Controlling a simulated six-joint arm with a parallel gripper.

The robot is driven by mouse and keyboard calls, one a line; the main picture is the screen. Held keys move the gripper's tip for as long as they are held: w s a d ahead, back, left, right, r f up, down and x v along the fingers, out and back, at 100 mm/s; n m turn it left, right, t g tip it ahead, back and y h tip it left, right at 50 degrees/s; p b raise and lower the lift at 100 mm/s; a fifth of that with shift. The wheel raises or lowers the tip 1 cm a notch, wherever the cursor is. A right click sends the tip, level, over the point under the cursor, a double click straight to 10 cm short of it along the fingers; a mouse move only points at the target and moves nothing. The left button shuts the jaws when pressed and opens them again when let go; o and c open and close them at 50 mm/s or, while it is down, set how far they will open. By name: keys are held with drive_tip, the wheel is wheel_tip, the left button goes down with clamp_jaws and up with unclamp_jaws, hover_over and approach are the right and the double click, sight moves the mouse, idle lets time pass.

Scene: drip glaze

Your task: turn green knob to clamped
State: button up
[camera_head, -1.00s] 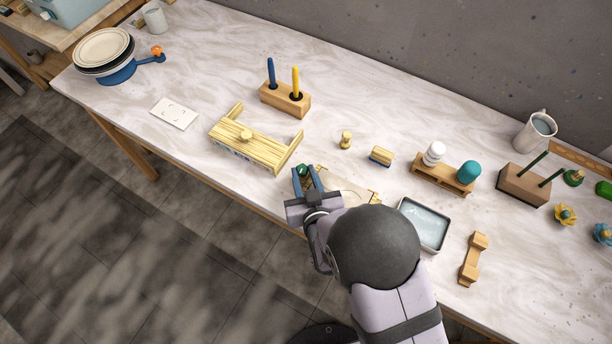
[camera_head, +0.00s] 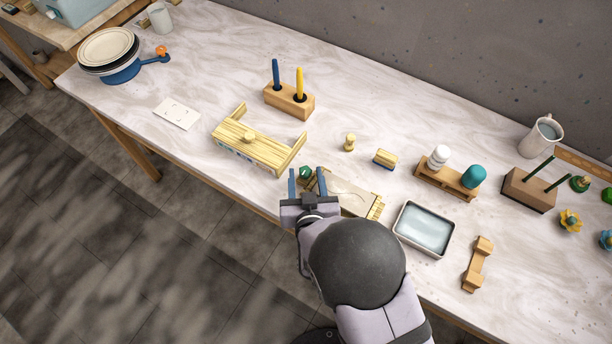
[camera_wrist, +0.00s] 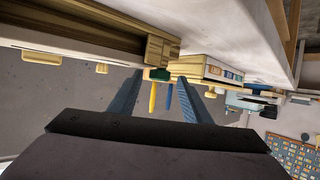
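The small green knob (camera_head: 305,173) sits at the left end of a pale wooden fixture (camera_head: 357,203) near the table's front edge. In the wrist view the green knob (camera_wrist: 160,75) shows at the wooden end piece, between the far ends of my two fingers. My gripper (camera_head: 306,170) is open, its two blue fingers spread with a clear gap. In both views the knob appears between the fingertips, with space on each side; no contact is visible. My arm hides part of the fixture's front in the head view. The knob's marked position is too small to read.
A yellow slatted wooden piece (camera_head: 257,150) stands just left of the knob. A wooden block with blue and yellow sticks (camera_head: 289,101) is behind it. A metal tray (camera_head: 423,229) lies to the right.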

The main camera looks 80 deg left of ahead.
drive_tip(key=shift+d, duration=0.1)
drive_tip(key=shift+b+v, duration=1)
drive_tip(key=shift+v, duration=2.6)
